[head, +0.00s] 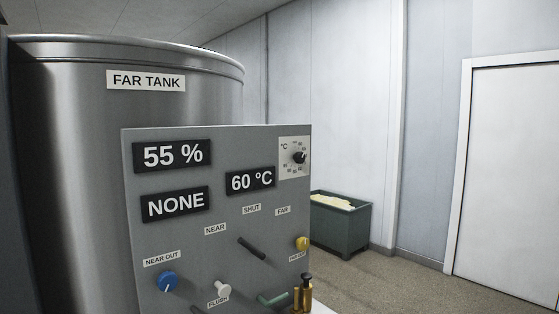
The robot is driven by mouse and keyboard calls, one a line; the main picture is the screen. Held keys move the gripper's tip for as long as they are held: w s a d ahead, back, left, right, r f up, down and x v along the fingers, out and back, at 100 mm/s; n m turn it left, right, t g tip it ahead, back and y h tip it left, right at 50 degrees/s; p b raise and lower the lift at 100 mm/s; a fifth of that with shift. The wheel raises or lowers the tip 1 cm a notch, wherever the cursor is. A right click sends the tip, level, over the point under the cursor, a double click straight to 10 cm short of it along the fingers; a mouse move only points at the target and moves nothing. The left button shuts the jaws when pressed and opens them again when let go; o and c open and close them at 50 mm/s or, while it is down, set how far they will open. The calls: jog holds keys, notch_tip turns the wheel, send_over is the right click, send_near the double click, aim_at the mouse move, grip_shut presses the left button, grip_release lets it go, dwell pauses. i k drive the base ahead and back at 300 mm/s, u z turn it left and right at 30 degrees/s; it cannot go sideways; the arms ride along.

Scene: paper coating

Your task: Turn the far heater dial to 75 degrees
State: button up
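The heater dial (299,157) is a small black knob on a white plate marked °C, at the upper right of the grey control panel (222,148). The small scale around it is too fine to read, so I cannot tell its exact setting. A black display (250,181) left of the dial reads 60 °C. The panel stands in front of a steel tank (60,130) labelled FAR TANK (146,81). I do not see my gripper in the head view.
The panel also bears 55 % (172,155) and NONE (175,204) displays, a black lever (251,248), a blue knob (167,281), a white knob (222,289) and a yellow knob (302,243). Brass fittings (303,293) stand at its lower right. A green bin (338,226) stands behind; floor at right is clear.

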aim_at(299, 158)
jog(key=i, duration=0.85)
jog(key=z, duration=0.05)
